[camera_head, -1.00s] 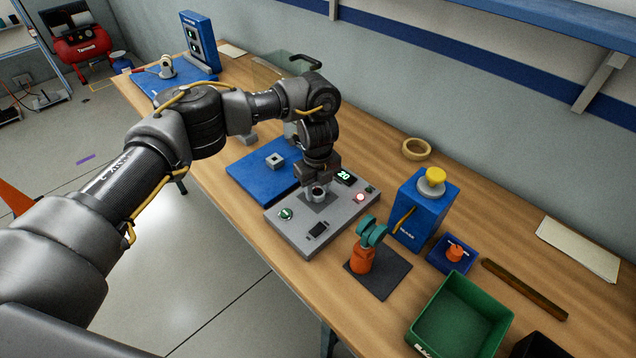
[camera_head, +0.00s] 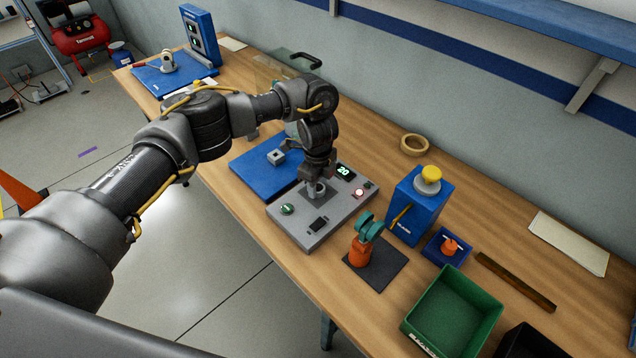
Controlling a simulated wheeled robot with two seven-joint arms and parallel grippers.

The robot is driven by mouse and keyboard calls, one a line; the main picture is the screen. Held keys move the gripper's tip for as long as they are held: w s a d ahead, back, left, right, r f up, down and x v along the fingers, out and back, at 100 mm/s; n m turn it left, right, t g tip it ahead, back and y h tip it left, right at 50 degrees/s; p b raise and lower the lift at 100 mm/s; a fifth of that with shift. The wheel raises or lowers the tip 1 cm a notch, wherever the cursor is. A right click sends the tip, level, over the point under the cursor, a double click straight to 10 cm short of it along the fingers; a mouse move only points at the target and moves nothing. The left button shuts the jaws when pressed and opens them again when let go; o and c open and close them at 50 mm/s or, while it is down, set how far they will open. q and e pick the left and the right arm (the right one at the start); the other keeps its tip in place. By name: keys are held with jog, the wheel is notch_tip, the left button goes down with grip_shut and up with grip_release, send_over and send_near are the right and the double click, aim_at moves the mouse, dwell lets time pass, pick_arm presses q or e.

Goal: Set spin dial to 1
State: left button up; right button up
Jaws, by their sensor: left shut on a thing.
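A grey control panel (camera_head: 293,229) lies on the wooden table. It carries a green round button (camera_head: 287,209), a black switch (camera_head: 318,224), a lit display reading 20 (camera_head: 345,171) and a white-and-red lit button (camera_head: 358,193). A dial (camera_head: 317,191) stands in the middle of the panel. My left gripper (camera_head: 317,182) points down over the panel and is shut on the dial. Its fingers partly hide the dial, and I cannot read its setting. My right gripper is not in view.
A blue mat (camera_head: 255,172) with a small grey block lies left of the panel. To the right stand an orange and teal part (camera_head: 361,247) on a dark mat, a blue box with a yellow knob (camera_head: 418,207) and a green bin (camera_head: 450,318). A tape roll (camera_head: 414,145) lies behind.

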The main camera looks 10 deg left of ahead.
aim_at(318, 187)
pick_arm(q)
jog(key=o, duration=1)
notch_tip(318, 187, up, 11)
jog(key=shift+f+b, duration=0.1)
jog(key=shift+b, duration=0.35)
